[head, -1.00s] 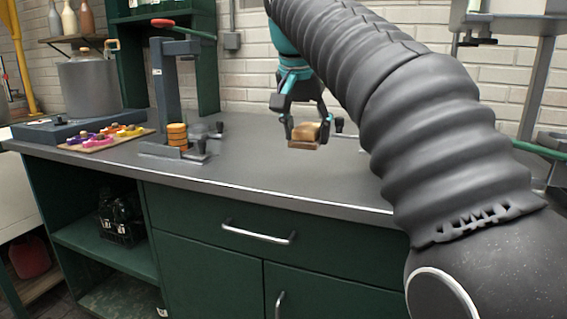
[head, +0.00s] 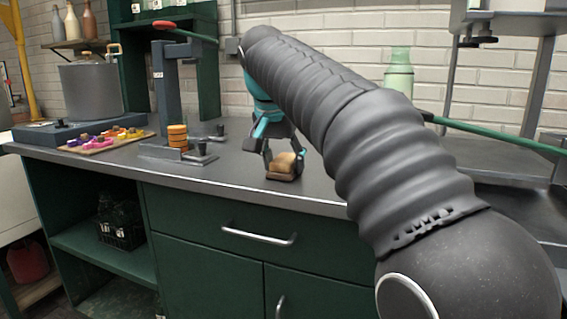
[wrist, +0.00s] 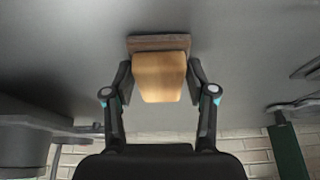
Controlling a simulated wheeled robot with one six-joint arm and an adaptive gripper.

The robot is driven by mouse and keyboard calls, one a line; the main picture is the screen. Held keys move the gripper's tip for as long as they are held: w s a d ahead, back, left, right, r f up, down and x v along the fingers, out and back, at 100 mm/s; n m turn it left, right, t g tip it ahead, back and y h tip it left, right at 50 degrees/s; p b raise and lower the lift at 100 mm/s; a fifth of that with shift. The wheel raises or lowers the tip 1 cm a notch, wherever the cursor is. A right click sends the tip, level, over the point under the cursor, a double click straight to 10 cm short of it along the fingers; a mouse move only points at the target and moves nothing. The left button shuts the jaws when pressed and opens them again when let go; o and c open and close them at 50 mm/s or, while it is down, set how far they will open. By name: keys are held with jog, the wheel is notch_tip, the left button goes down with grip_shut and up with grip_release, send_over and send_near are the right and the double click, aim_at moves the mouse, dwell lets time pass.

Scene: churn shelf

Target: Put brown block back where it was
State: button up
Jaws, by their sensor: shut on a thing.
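The brown block (head: 284,163) is tan with a darker brown slab at its lower end. My gripper (head: 285,158) is shut on it and holds it over the grey worktop, near the front edge. I cannot tell from the head view whether its base touches the surface. In the wrist view the block (wrist: 160,78) sits between the two fingers of my gripper (wrist: 160,85), with the dark slab (wrist: 159,43) beyond the fingertips. The fingers hide parts of its sides.
A board (head: 100,146) of colourful pieces and a metal pot (head: 90,90) are farther left. A pale green bottle (head: 399,75) stands behind my arm. The grey worktop (head: 235,165) left of the block is clear.

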jog(key=shift+f, duration=0.2)
jog(key=o, duration=1.2)
jog(key=shift+r, duration=0.1)
jog(key=p+v, duration=0.4)
jog(key=v, duration=0.8)
jog(key=shift+w+r, duration=0.1)
jog(key=shift+r, duration=0.05)
